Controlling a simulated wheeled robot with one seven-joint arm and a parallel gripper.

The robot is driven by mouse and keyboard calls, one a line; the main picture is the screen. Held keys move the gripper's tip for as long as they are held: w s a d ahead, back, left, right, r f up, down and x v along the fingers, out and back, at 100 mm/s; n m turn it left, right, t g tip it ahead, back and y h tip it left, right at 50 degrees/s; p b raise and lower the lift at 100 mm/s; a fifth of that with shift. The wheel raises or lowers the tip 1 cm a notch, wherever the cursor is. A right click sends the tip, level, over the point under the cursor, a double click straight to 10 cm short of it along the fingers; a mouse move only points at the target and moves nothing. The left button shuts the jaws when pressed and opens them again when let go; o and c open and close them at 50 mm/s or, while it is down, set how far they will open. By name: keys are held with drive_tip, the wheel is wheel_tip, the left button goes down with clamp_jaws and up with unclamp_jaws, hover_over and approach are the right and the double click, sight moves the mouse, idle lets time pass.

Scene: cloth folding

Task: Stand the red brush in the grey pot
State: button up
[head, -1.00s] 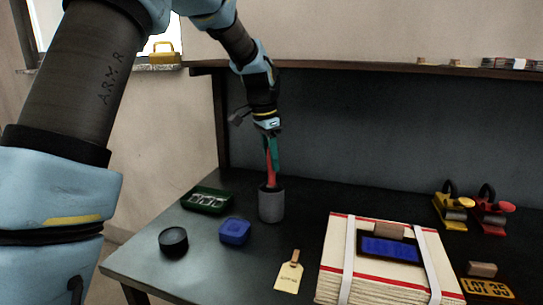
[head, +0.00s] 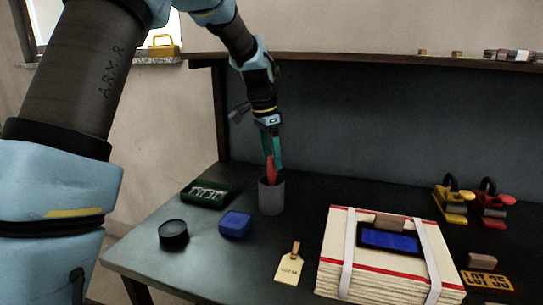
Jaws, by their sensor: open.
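The red brush (head: 271,171) stands in the grey pot (head: 271,199), its lower end hidden inside the pot and its upper part showing above the rim. The pot is upright on the dark table. My gripper (head: 273,160) is above the pot with its green fingers pointing down, open, beside the upper part of the brush. I cannot tell whether a finger touches the brush.
A green tray (head: 206,193), a blue box (head: 235,223) and a black round tin (head: 173,234) are left of the pot. A tag (head: 289,268) and a strapped cloth stack (head: 335,240) lie in front. Yellow (head: 452,208) and red (head: 491,210) clamps stand at right.

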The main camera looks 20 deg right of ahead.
wheel_tip(320, 180, up, 11)
drive_tip(key=a+b, duration=0.1)
drive_tip(key=shift+a+f, duration=0.15)
drive_tip(key=shift+a, duration=0.2)
idle(0.9)
drive_tip(key=a+f+n+t+y+p, duration=0.1)
drive_tip(key=a+f+n, duration=0.3)
drive_tip(key=a, duration=0.6)
drive_tip(key=a+f+n, duration=0.4)
drive_tip(key=a+n, duration=0.1)
drive_tip(key=a, duration=0.6)
drive_tip(key=s+a+f+n, duration=0.3)
drive_tip(key=s+a, duration=0.2)
drive_tip(key=a, duration=0.2)
drive_tip(key=s+a+f+n+p, duration=0.1)
drive_tip(key=s+a+f+n, duration=0.2)
drive_tip(key=s+a, duration=0.3)
drive_tip(key=shift+a+f+n+t+y, duration=0.35)
drive_tip(key=shift+a+n, duration=0.2)
drive_tip(key=shift+n, duration=0.25)
